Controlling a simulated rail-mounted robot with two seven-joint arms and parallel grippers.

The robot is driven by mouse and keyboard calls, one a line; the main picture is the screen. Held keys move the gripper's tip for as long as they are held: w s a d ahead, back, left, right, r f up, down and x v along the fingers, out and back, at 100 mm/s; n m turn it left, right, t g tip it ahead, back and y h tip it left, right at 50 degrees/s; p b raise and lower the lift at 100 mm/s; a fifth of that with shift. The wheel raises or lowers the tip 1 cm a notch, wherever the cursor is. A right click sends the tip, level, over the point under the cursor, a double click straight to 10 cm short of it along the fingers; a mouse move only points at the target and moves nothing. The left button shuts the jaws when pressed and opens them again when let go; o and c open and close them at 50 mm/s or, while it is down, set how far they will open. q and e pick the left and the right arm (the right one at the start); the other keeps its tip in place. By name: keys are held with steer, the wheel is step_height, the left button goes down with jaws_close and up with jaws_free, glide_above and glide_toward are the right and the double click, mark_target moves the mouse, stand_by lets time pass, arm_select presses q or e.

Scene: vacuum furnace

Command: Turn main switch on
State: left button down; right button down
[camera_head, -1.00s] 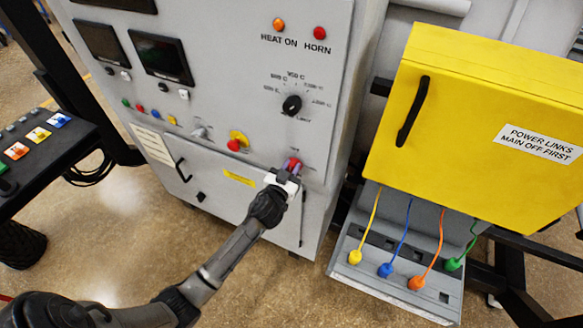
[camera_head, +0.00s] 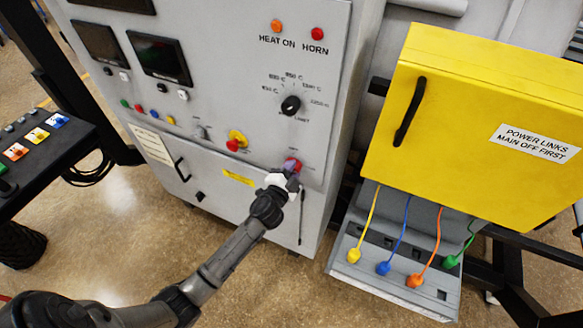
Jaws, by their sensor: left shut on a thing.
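The main switch (camera_head: 292,165) is a red knob low on the right of the grey furnace panel (camera_head: 225,75). Small lettering beside it is too small to read. My left gripper (camera_head: 288,177) reaches up to it from below left and is shut on the knob, hiding its lower part. My right gripper is not in view.
A red button on a yellow plate (camera_head: 237,141) and a black rotary dial (camera_head: 291,105) are nearby. A yellow "POWER LINKS MAIN OFF FIRST" box (camera_head: 455,120) with coloured plugs below stands at right. A dark button console (camera_head: 50,150) is at left.

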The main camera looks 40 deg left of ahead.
arm_select(q)
steer(key=m, duration=0.6)
steer(key=shift+f, duration=0.1)
steer(key=shift+m, duration=0.3)
stand_by(0.4)
steer(key=c, duration=1)
jaws_free()
steer(key=b+v, duration=0.1)
steer(key=v, duration=1.2)
steer(key=shift+s+d, duration=0.2)
steer(key=shift+s, duration=0.15)
